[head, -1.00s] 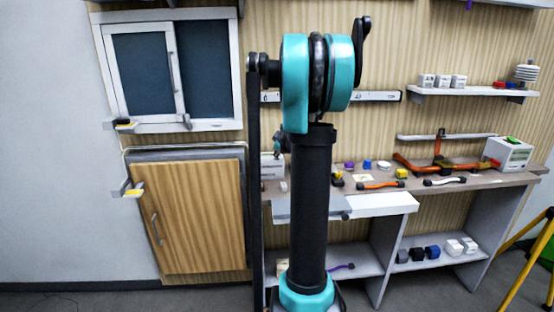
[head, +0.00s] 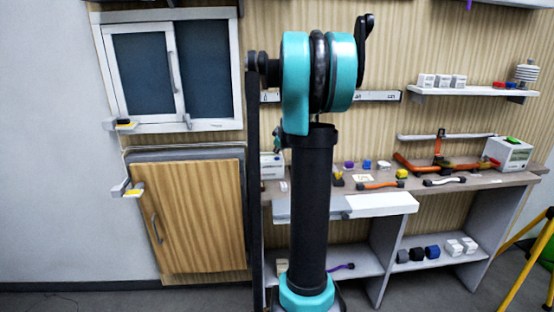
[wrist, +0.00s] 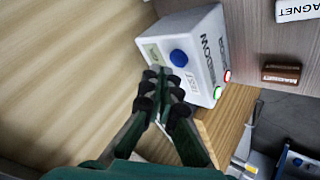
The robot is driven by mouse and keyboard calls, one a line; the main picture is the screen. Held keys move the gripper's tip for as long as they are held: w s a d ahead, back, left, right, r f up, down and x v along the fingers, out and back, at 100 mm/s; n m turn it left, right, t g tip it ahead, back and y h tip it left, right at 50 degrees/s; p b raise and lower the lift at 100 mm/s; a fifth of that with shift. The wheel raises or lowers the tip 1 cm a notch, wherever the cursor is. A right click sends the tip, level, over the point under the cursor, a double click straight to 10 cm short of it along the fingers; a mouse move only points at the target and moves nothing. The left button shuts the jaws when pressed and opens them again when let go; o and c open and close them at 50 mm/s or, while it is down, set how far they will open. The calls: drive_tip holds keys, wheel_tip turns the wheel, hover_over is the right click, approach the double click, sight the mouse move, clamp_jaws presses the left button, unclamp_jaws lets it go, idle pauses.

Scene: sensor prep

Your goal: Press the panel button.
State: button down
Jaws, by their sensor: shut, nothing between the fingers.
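The panel is a white box (wrist: 198,48) marked WINDOW and DOOR in the wrist view. A round blue button (wrist: 178,58) stands on its face, and a red light (wrist: 228,76) and a green light (wrist: 218,92) glow at its right edge. My gripper (wrist: 163,76) is shut and empty, with its dark fingertips just below and left of the blue button. I cannot tell whether the tips touch the panel. In the head view the white box (head: 271,166) sits at the bench's left end, partly behind my arm; my fingers are mostly hidden there.
A wooden cabinet door (head: 195,215) stands left of the bench, below a sliding window (head: 140,72). The bench top (head: 480,180) holds several small blocks and tools.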

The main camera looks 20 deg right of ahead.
sight(277, 158)
drive_tip(key=shift+r, duration=2.4)
drive_tip(key=shift+s+a, duration=0.1)
drive_tip(key=s+a+f+m+g, duration=0.1)
drive_tip(key=s+a+f+m, duration=0.1)
drive_tip(key=s+a+f, duration=0.5)
drive_tip(key=s+a+f+m+g, duration=0.2)
drive_tip(key=s+a+f, duration=0.4)
drive_tip(key=s, duration=1.1)
drive_tip(key=s+a+f+m+g, duration=0.2)
drive_tip(key=s+a+f+m, duration=0.2)
drive_tip(key=s, duration=0.9)
drive_tip(key=a+f, duration=0.3)
drive_tip(key=f, duration=0.1)
drive_tip(key=shift+a+f+y, duration=0.15)
drive_tip(key=shift+a+y, duration=0.15)
